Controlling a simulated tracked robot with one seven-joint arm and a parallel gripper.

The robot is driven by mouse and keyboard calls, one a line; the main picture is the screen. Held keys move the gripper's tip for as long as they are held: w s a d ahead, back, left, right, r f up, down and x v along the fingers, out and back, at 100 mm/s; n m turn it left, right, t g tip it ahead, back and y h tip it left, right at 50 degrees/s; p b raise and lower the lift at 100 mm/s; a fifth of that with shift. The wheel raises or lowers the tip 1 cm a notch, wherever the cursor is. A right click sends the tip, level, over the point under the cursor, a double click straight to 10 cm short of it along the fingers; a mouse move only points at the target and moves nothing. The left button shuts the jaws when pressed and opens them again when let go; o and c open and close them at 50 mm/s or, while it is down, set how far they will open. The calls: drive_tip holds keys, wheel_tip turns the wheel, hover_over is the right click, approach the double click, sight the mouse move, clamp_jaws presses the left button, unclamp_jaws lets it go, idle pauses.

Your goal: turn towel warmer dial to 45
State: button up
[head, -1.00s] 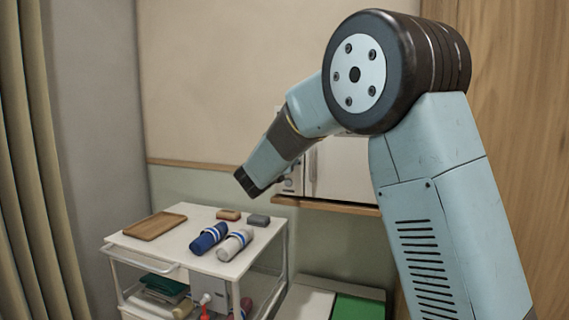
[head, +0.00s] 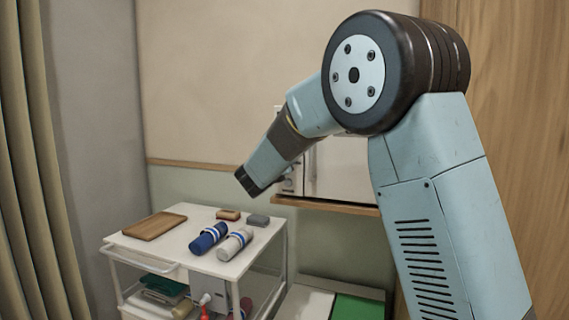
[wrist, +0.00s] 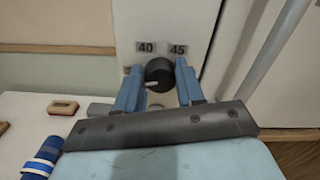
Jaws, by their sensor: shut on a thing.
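The towel warmer (head: 343,170) is a white box on a wooden shelf at the middle right of the head view. In the wrist view its white front (wrist: 177,18) fills the top middle. The black round dial (wrist: 158,70) sits below the labels 40 (wrist: 146,47) and 45 (wrist: 178,49). A pale mark on the dial's lower left edge points down and left, not at either label. My gripper (wrist: 158,82) is shut on the dial, with one blue finger at each side.
A white cart (head: 205,260) stands at lower left with a wooden tray (head: 154,225), a blue towel roll (head: 208,239), a pale towel roll (head: 235,244) and two small blocks. A vertical handle bar (wrist: 268,50) stands right of the dial. The wall left of the warmer is bare.

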drive_tip(key=shift+m, duration=0.4)
drive_tip(key=m, duration=1.3)
drive_tip(key=shift+d+f+m, duration=0.15)
drive_tip(key=shift+d+m, duration=0.15)
drive_tip(key=m, duration=0.3)
drive_tip(key=shift+f+m, duration=0.1)
drive_tip(key=shift+m, duration=0.2)
drive_tip(key=m, duration=0.3)
drive_tip(key=shift+f+m, duration=0.1)
drive_tip(key=shift+m, duration=0.3)
drive_tip(key=m, duration=0.5)
drive_tip(key=shift+s+a+f+m, duration=0.1)
drive_tip(key=shift+a+f+m, duration=0.05)
drive_tip(key=shift+m, duration=0.45)
